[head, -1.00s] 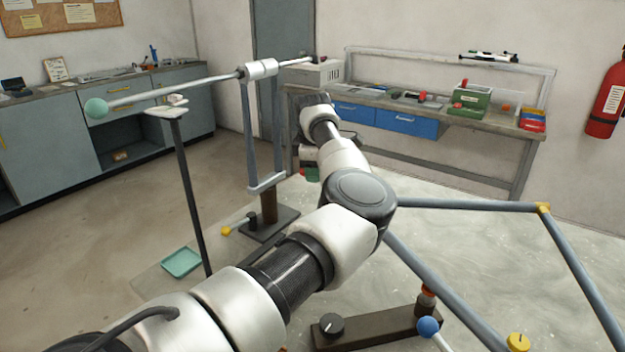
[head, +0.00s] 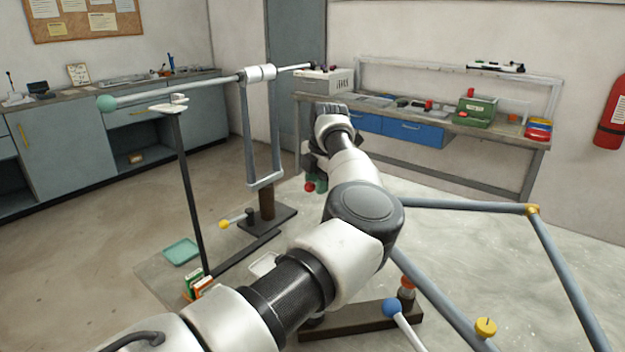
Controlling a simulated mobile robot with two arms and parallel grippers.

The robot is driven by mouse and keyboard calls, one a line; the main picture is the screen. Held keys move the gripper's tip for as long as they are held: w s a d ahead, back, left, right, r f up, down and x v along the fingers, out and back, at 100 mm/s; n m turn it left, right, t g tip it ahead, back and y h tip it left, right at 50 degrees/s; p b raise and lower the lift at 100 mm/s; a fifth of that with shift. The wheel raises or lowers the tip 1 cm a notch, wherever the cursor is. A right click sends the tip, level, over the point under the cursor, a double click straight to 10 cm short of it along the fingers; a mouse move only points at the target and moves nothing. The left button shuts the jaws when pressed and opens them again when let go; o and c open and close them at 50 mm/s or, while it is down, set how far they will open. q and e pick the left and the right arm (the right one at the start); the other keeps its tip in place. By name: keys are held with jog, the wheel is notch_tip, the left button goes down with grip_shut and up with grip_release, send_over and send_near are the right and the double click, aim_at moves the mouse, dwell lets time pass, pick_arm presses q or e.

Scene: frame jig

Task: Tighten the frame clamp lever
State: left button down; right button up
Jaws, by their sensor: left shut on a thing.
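A lever with a blue ball end (head: 392,307) and a pale rod stands at a dark bar (head: 345,318) low in the picture, beside an orange-red collar (head: 407,283). I cannot tell for certain whether it is the frame clamp lever. Blue-grey frame tubes (head: 460,205) meet at a brass-coloured joint to its upper right. My left gripper (head: 314,168) is far from this lever, beyond my forearm. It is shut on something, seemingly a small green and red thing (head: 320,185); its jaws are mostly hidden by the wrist. My right gripper is out of view.
A stand holds a long rod with a mint ball (head: 106,103), propped on a thin black post (head: 187,190). A yellow-ended lever (head: 224,224) is at its base. A teal tray (head: 181,251) lies nearby. A workbench (head: 500,130) stands behind.

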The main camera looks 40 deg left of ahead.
pick_arm(q)
jog(key=shift+d+f+n+g, duration=0.1)
jog(key=shift+d+n+g, duration=0.2)
jog(key=shift+d+n, duration=0.65)
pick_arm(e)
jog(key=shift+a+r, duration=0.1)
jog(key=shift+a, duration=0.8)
pick_arm(q)
jog(key=shift+s+a, duration=0.1)
jog(key=shift+a, duration=0.05)
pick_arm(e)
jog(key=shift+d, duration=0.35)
pick_arm(q)
jog(key=c, duration=1.2)
grip_release()
jog(key=shift+o, duration=0.2)
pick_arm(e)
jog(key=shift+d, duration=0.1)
pick_arm(q)
notch_tip(320, 180, up, 11)
jog(key=d, duration=0.2)
jog(key=shift+b, duration=0.3)
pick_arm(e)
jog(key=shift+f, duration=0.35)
pick_arm(q)
jog(key=shift+d+f, duration=0.1)
jog(key=shift+f, duration=0.05)
